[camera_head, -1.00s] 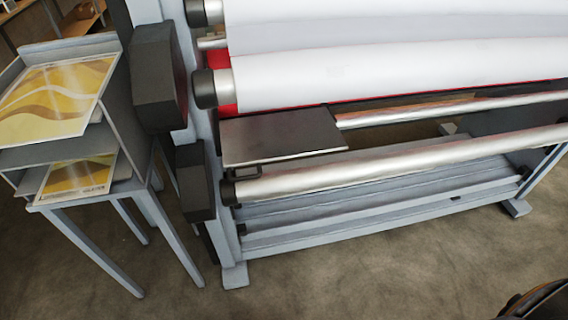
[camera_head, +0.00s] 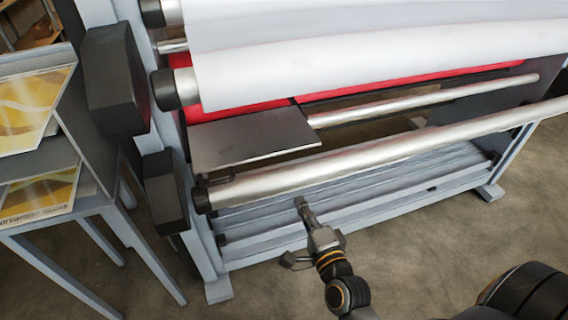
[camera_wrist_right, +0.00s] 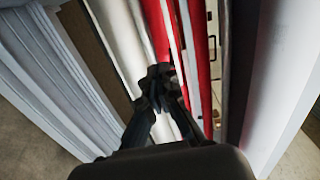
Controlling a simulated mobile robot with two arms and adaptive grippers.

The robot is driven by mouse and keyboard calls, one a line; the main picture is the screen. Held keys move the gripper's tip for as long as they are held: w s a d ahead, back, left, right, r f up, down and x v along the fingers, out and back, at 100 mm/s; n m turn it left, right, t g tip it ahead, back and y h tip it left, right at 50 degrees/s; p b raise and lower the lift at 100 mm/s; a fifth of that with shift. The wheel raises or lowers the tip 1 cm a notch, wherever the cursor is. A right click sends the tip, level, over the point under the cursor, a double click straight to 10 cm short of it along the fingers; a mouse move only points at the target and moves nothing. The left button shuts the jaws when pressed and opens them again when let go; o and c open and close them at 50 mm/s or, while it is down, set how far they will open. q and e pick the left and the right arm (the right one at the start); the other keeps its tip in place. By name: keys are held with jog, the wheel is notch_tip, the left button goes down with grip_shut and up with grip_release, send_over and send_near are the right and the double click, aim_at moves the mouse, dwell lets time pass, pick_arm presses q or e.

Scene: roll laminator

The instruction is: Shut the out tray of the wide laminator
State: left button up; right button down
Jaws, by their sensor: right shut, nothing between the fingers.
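The wide laminator (camera_head: 177,95) stands across the head view, with large white rolls and a red panel. Its out tray (camera_head: 250,140) is a dark flat plate at the left, sticking out level below the red panel. A small handle at the tray's front left corner is partly hidden by the silver roller. My right gripper (camera_head: 302,208) is shut and empty, in front of the lower silver roller (camera_head: 350,155), below and right of the tray. In the right wrist view the shut fingers (camera_wrist_right: 160,75) point toward the rollers and red panel. My left gripper is not in view.
A grey side table (camera_head: 85,205) with shelves and yellow printed sheets (camera_head: 30,105) stands at the left, close to the laminator's dark end housing (camera_head: 117,80). The laminator's lower frame bars (camera_head: 245,240) run below the roller. Open floor lies in front.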

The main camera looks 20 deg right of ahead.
jog(key=r, duration=0.2)
jog(key=p, duration=0.3)
send_near(270, 131)
jog(key=s, duration=0.4)
jog(key=shift+a+f, duration=0.2)
jog(key=shift+f, duration=0.15)
jog(key=shift+w+f, duration=0.15)
jog(key=shift+w, duration=0.6)
jog(key=shift+m, duration=0.3)
jog(key=w+b, duration=0.1)
jog(key=w, duration=0.3)
jog(key=w+b, duration=0.1)
jog(key=w, duration=0.3)
jog(key=w+d+b, duration=0.1)
jog(key=w+b, duration=0.1)
jog(key=w, duration=0.2)
jog(key=shift+w+f, duration=0.1)
jog(key=shift+w, duration=0.1)
jog(key=shift+d+r+t, duration=0.1)
jog(key=shift+r+t, duration=0.2)
jog(key=shift+r, duration=0.15)
